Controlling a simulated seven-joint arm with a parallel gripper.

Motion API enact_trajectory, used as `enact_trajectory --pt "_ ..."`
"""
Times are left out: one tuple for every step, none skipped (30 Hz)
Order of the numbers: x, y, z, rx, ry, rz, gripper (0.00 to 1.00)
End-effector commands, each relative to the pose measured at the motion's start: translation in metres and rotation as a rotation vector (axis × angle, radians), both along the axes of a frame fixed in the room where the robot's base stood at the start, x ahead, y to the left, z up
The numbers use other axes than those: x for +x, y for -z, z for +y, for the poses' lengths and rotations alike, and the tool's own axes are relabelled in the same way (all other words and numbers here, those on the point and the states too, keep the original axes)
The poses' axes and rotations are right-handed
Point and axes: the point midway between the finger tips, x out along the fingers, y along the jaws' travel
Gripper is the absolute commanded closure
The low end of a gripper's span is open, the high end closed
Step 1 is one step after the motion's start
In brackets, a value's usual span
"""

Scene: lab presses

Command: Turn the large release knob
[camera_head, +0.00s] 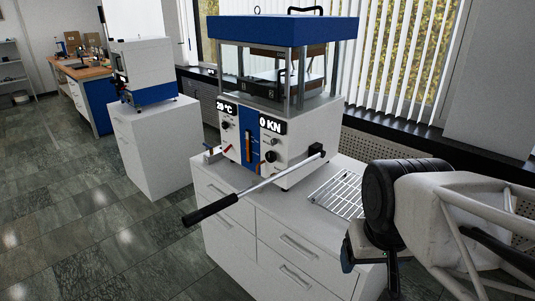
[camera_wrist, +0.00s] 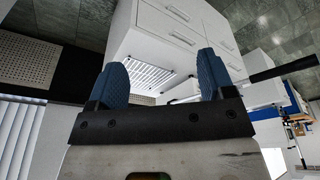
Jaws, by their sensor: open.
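The press (camera_head: 290,135) stands on a white cabinet, with a blue top plate and a white and blue front panel. A black round knob (camera_head: 270,156), which looks like the large release knob, sits low on the panel's right side, below the "0 KN" display (camera_head: 272,126). My gripper (camera_wrist: 162,76) is open and empty in the wrist view, its two blue fingers apart. In the head view my arm is at the right, clear of the press and right of the knob; the fingers are mostly hidden there. I cannot pick out the knob in the wrist view.
A long lever with a black grip (camera_head: 210,210) slants across the front of the press, below the knob. A wire rack (camera_head: 338,194) lies on the white cabinet (camera_head: 240,190) to the right. Another machine (camera_head: 142,70) stands at the left. Open floor lies front left.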

Motion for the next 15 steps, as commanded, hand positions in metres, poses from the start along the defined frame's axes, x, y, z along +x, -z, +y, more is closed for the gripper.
enact_trajectory --pt "0.002 -0.001 0.000 -0.004 0.002 0.004 0.25" --pt "0.004 -0.001 -0.001 -0.007 0.003 0.006 0.25" --pt "0.007 -0.002 -0.001 -0.014 0.006 0.011 0.25" --pt "0.009 -0.003 -0.001 -0.019 0.009 0.015 0.25" --pt "0.012 -0.003 -0.002 -0.026 0.011 0.020 0.25" --pt "0.018 -0.004 -0.003 -0.037 0.017 0.029 0.25" --pt "0.022 -0.006 -0.003 -0.046 0.020 0.034 0.25" --pt "0.027 -0.007 -0.004 -0.057 0.027 0.040 0.25" --pt "0.034 -0.009 -0.005 -0.072 0.034 0.048 0.25" --pt "0.040 -0.010 -0.006 -0.086 0.041 0.057 0.25" --pt "0.046 -0.011 -0.006 -0.099 0.048 0.065 0.25" --pt "0.055 -0.013 -0.007 -0.120 0.057 0.072 0.25" --pt "0.062 -0.014 -0.008 -0.135 0.065 0.080 0.25" --pt "0.070 -0.016 -0.008 -0.152 0.074 0.085 0.25" --pt "0.080 -0.017 -0.009 -0.174 0.085 0.094 0.25"
